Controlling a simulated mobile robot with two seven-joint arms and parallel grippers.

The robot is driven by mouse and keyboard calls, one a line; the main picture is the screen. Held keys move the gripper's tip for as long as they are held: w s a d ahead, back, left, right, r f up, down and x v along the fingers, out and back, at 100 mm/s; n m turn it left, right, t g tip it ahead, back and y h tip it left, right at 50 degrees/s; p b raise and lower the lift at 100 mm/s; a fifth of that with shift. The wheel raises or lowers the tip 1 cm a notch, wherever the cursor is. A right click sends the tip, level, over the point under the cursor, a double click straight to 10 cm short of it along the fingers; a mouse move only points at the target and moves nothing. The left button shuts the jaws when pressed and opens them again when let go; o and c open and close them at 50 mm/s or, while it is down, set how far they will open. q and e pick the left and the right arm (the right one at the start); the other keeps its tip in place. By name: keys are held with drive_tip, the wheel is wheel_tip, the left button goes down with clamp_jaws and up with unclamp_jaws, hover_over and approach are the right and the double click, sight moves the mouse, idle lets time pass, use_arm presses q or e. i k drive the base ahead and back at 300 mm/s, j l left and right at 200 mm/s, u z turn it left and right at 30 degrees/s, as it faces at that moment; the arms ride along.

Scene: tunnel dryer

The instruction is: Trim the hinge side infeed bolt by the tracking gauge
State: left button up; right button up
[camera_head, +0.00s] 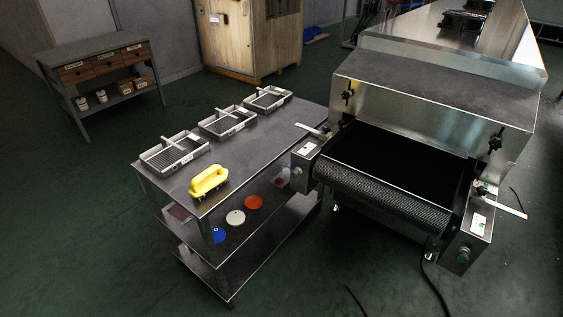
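The tunnel dryer (430,105) stands at the right, with its dark infeed belt and front roller (385,192) facing me. A steel end block with a white label (304,149) sits at the left end of the roller, with a pale flat pointer (311,130) above it. A matching block (468,238) sits at the right end, with a white label and another pale pointer (508,204). Round knobs show low on the right block. I cannot tell which side is the hinge side, and the gauge readings are too small to read. Neither gripper is in view.
A drawer bench (95,55) and wooden crate (245,35) stand behind. Black cables lie on the floor.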

sight(294, 174)
drive_tip(key=i+l+u, duration=0.2)
drive_tip(key=i, duration=0.25)
drive_tip(key=i+l+u, duration=0.15)
drive_tip(key=i+l, duration=0.25)
drive_tip(key=i, duration=0.5)
